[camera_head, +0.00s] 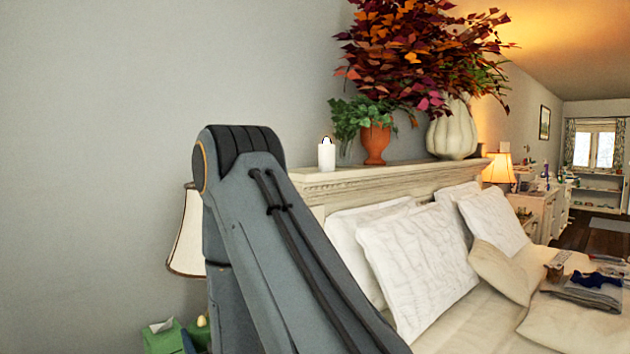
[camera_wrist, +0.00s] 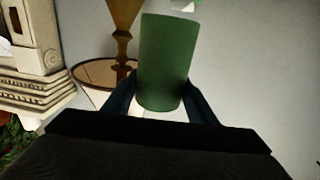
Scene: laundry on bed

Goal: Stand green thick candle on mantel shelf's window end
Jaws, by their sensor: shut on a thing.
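A green thick candle (camera_wrist: 165,62) stands out in the middle of the wrist view, between the two dark fingers of my gripper (camera_wrist: 162,98). My gripper is shut on it. Carved cream woodwork (camera_wrist: 32,45), likely part of the mantel, shows at the left of the wrist view, apart from the candle. A far window (camera_head: 595,148) shows at the right.
A lit white candle (camera_head: 326,155), a terracotta pot (camera_head: 376,144) with greenery and a pale ribbed vase (camera_head: 453,133) with red leaves stand on the shelf. A lampshade (camera_head: 187,238) is behind my arm. A brass lamp stem (camera_wrist: 124,30) is close beside the held candle.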

